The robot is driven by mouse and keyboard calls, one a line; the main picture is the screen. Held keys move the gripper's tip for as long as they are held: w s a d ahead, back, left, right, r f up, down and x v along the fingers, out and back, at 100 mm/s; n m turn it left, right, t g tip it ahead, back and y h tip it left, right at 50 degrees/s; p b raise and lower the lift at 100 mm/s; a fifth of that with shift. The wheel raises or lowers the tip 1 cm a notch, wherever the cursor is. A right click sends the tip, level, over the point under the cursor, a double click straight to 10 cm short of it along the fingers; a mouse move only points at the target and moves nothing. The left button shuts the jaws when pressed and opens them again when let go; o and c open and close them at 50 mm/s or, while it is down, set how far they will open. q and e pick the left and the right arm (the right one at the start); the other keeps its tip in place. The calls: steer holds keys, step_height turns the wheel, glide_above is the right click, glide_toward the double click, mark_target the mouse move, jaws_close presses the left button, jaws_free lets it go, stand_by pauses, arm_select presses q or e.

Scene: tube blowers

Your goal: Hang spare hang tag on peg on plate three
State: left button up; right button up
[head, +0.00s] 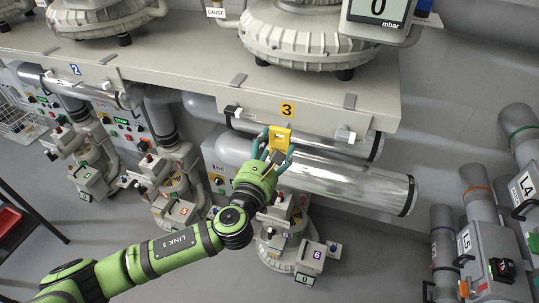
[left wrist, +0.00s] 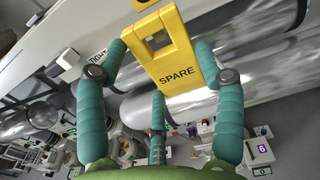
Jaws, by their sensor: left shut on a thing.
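The yellow spare hang tag (head: 281,135) is in my left gripper (head: 275,152), just below the bench edge under the yellow plate marked 3 (head: 287,111). In the left wrist view the tag (left wrist: 176,70) reads SPARE and has a square opening near its upper end. The teal fingers of the left gripper (left wrist: 164,90) are closed around its sides. I cannot tell which is the peg. The tag appears apart from both. My right gripper is out of view.
Shiny silver pipes (head: 330,176) run just below and behind the tag. A plate marked 2 (head: 75,69) is farther left on the bench front. Valve units, one marked 6 (head: 317,254), stand below. Grey cylinders (head: 475,240) stand at right.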

mark_target(275, 146)
arm_select(q)
steer(key=shift+b+x, duration=0.55)
steer(key=shift+x, duration=0.5)
steer(key=shift+w+d+f, duration=0.15)
steer(key=shift+w+f, duration=0.1)
steer(key=shift+w, duration=0.3)
steer(key=shift+f, duration=0.1)
steer(key=o, duration=1)
